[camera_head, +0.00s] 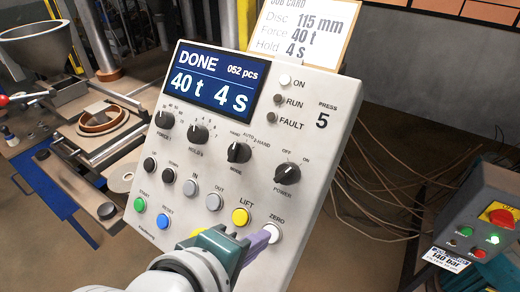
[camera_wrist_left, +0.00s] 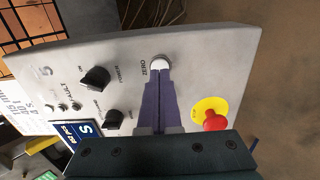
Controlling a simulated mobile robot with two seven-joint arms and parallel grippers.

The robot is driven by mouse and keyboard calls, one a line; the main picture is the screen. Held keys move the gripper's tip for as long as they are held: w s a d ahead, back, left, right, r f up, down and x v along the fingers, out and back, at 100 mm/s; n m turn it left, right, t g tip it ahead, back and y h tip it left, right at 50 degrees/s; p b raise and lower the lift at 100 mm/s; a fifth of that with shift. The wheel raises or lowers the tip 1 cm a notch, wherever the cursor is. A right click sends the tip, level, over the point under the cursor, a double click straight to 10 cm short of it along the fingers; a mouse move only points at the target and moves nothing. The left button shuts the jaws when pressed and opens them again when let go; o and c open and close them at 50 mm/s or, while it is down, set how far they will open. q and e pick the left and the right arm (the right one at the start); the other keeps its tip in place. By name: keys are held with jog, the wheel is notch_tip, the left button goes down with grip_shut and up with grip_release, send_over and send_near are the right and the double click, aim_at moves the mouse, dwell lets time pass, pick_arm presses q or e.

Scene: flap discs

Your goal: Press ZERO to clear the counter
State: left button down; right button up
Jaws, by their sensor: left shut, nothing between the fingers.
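The white ZERO button (camera_head: 275,231) is at the lower right of the grey press panel (camera_head: 318,135); it also shows in the left wrist view (camera_wrist_left: 160,62). The blue display (camera_head: 211,80) reads DONE, 052 pcs, 40 t and 4 s. My left gripper (camera_head: 267,236) is shut and empty. Its purple fingertips (camera_wrist_left: 159,86) are at the ZERO button and cover part of its near edge. I cannot tell whether they touch it or whether it is pressed in. My right gripper is in neither view.
The yellow LIFT button (camera_head: 240,217) is just left of ZERO. A red stop knob (camera_wrist_left: 213,120) on a yellow plate stands beside my fingers. The POWER knob (camera_head: 287,174) is above ZERO. A pressure box (camera_head: 485,215) stands at right, with cables behind.

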pick_arm(q)
jog(key=shift+b+x, duration=0.7)
jog(key=shift+x, duration=0.2)
dwell(0.6)
dwell(0.6)
jog(key=p+v, duration=0.8)
dwell(0.5)
